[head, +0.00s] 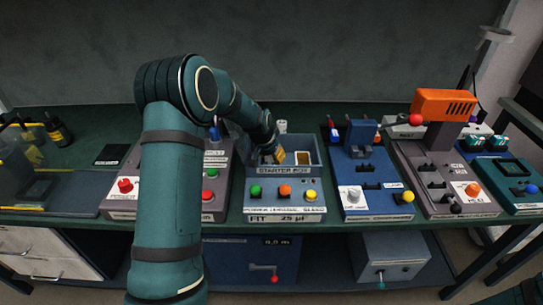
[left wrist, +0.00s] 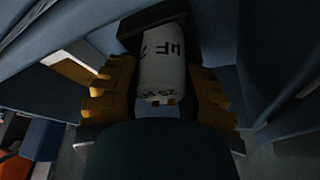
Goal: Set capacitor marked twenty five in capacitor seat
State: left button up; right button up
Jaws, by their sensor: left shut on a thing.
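My left gripper (head: 275,157) reaches down into the blue-grey starter box (head: 285,171), whose front label reads "FIT 25 µF". In the left wrist view its yellow fingers (left wrist: 161,98) are shut around a white cylindrical capacitor (left wrist: 163,62). Printed marks on it look like "25" and "µF", partly turned away. In the head view the arm and fingers hide the held capacitor. My right gripper is not in view.
A small white cylinder (head: 282,126) stands behind the box. Green, orange and yellow knobs line the box's front panel. A grey console (head: 208,172) is close on the left, a blue one (head: 372,180) on the right. An orange-topped device (head: 443,105) stands farther right.

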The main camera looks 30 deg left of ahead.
pick_arm(q)
jog(key=o, duration=1.1)
jog(key=shift+f, duration=0.1)
jog(key=shift+s+r, duration=0.1)
jog(key=shift+r, duration=0.4)
jog(key=p+v, duration=0.2)
jog(key=v, duration=0.9)
jog(key=shift+r+p, duration=0.2)
jog(key=shift+p, duration=0.15)
